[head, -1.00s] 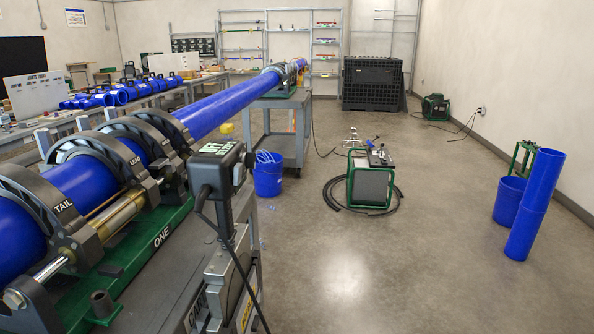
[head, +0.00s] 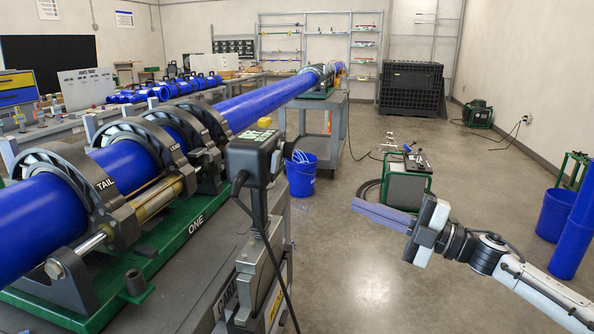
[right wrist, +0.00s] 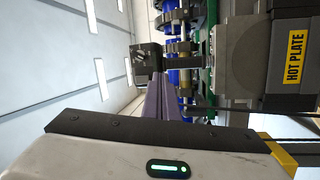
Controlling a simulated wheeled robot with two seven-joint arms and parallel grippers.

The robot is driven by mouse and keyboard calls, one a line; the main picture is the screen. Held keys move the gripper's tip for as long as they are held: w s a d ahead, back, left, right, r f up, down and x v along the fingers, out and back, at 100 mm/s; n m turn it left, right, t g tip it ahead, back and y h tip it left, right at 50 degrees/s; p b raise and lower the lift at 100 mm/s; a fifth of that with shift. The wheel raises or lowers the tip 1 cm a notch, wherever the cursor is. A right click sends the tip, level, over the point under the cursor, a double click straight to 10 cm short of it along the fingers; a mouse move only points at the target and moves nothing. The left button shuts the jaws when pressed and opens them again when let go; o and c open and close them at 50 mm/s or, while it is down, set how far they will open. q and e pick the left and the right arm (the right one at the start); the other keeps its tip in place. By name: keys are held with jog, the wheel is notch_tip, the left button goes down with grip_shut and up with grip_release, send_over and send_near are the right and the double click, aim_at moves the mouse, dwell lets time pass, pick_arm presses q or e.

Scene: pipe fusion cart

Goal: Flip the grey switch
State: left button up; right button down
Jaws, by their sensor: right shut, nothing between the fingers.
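I cannot make out a grey switch in either view. A dark control box (head: 255,158) with a lit display on top stands on a post at the cart's near right side, with a black cable hanging from it. It seems to be the dark box in the right wrist view (right wrist: 147,60). My right gripper (head: 356,206) is shut and empty, its long purple-grey fingers pointing left toward the box across a clear gap. The fingers also show in the right wrist view (right wrist: 160,84). My left gripper is not in view.
The cart carries a green fusion machine (head: 190,225) clamping a long blue pipe (head: 255,102). A grey unit labelled HOT PLATE (right wrist: 255,55) is in the right wrist view. A blue bucket (head: 301,180) and a green-framed unit (head: 405,188) stand beyond. Floor between cart and gripper is clear.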

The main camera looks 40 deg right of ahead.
notch_tip(320, 180, up, 8)
jog(key=s+a+n+g+y, duration=0.1)
jog(key=n+g+y, duration=0.1)
jog(key=n, duration=0.3)
jog(key=shift+a+f+n+g+y, duration=0.15)
jog(key=shift+a+n+g+y, duration=0.2)
jog(key=shift+y, duration=0.45)
send_near(279, 156)
jog(key=shift+p+x, duration=0.3)
jog(key=shift+x, duration=2)
jog(key=shift+p+x, duration=0.35)
jog(key=shift+x, duration=0.55)
jog(key=shift+w+d, duration=0.1)
